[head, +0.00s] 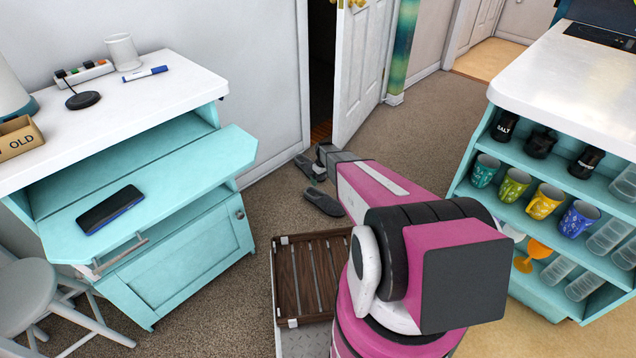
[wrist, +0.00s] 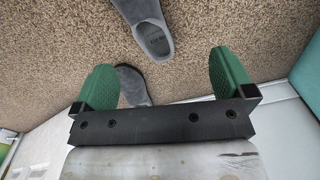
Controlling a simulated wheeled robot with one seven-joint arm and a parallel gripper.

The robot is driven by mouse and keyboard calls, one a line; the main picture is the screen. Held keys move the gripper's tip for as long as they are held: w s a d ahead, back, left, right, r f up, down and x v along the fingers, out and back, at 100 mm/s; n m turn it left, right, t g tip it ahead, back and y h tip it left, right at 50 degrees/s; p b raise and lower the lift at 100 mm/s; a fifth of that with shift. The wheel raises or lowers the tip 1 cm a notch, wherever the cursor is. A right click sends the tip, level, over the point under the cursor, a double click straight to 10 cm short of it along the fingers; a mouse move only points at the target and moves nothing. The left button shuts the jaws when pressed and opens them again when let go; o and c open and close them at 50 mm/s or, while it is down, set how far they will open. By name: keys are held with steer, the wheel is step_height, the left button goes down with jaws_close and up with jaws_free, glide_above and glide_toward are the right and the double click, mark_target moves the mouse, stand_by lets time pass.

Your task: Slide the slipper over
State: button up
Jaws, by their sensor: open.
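Two dark grey slippers lie on the brown carpet by the doorway. In the head view one slipper (head: 304,163) is close to the wall, and the other slipper (head: 323,202) lies nearer to me. My gripper (wrist: 165,80) is open, its two green fingers pointing down towards the floor beside the slippers. In the wrist view the slipper by the wall (wrist: 132,86) shows between the fingers, close to the left one and partly hidden by it and the gripper body. The other slipper (wrist: 150,28) lies beyond the fingertips. I cannot tell whether a finger touches a slipper.
A white door (head: 362,70) stands ajar behind the slippers. A turquoise desk (head: 170,180) with its flap down and a phone (head: 110,209) on it is at the left. A turquoise shelf unit with mugs (head: 544,201) is at the right.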

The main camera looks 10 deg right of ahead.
steer(key=n, duration=0.1)
glide_toward(324, 199)
steer(key=w+a+f, duration=0.2)
steer(key=w, duration=0.3)
steer(key=f, duration=1)
steer(key=shift+s+a+f, duration=0.2)
steer(key=shift+s+f, duration=0.05)
steer(key=shift+f, duration=0.1)
steer(key=c, duration=0.9)
